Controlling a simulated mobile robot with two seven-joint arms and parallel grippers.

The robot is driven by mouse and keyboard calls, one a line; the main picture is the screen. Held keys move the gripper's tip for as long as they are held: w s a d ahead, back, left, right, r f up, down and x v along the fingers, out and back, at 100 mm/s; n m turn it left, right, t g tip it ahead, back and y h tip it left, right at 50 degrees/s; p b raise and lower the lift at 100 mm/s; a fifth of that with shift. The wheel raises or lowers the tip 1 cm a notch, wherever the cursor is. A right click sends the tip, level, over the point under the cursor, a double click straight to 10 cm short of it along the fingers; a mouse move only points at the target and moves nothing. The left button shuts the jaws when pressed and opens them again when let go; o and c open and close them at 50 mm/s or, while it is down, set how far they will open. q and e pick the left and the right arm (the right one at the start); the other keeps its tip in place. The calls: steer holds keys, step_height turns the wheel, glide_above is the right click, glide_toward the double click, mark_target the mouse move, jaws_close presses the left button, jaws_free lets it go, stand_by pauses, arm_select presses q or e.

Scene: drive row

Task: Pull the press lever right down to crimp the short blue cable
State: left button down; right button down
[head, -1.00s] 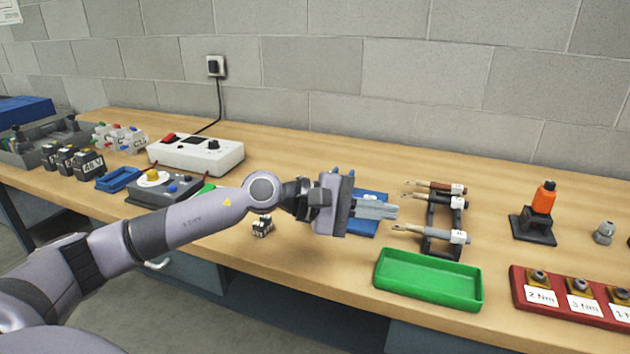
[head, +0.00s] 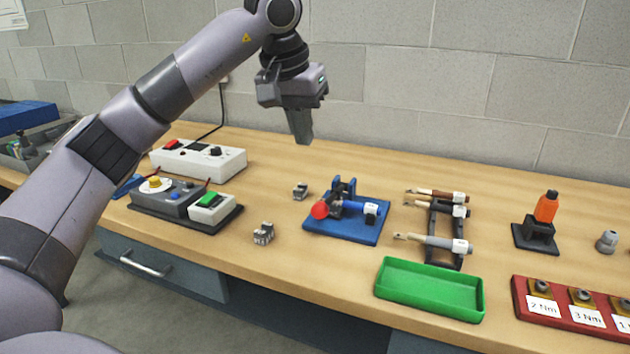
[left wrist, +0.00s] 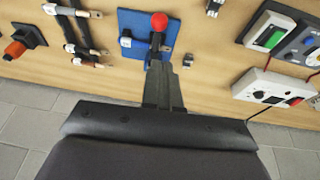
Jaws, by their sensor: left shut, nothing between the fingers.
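The press is a small blue fixture on a blue base plate (head: 362,236), in the middle of the bench. Its lever ends in a red ball knob (head: 320,210), low near the plate's left side; whether it is at full stroke I cannot tell. The knob (left wrist: 159,20) also shows in the left wrist view. A white-and-blue tagged end (head: 371,212), apparently of the short blue cable, lies at the press's right; the rest of the cable is unclear. My left gripper (head: 303,138) is shut and empty, pointing down, above and behind the press, apart from it. My right gripper is not in view.
A black rack (head: 445,220) with tagged cables stands right of the press, behind a green tray (head: 430,288). Two small metal blocks (head: 263,233) lie left of the press. A tester (head: 175,197) and white power box (head: 197,158) stand further left. Behind the press the bench is clear.

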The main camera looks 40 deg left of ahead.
arm_select(q)
glide_above(315, 215)
steer(key=f, duration=1.2)
steer(key=shift+w+a+f, duration=0.1)
steer(key=shift+w+a, duration=0.15)
steer(key=shift+w, duration=0.1)
steer(key=shift+d+f, duration=0.1)
steer(key=shift+f, duration=0.45)
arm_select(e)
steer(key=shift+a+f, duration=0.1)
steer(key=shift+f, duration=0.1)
arm_select(q)
steer(key=shift+b, duration=0.3)
steer(key=shift+f+b, duration=0.5)
steer(key=shift+b, duration=0.05)
steer(key=shift+s+f+t+b, duration=0.3)
steer(key=shift+f+t+b, duration=0.2)
steer(key=shift+f+b, duration=0.25)
steer(key=shift+s+d+f+b, duration=0.15)
steer(key=shift+s+f+b, duration=0.2)
steer(key=shift+f, duration=0.35)
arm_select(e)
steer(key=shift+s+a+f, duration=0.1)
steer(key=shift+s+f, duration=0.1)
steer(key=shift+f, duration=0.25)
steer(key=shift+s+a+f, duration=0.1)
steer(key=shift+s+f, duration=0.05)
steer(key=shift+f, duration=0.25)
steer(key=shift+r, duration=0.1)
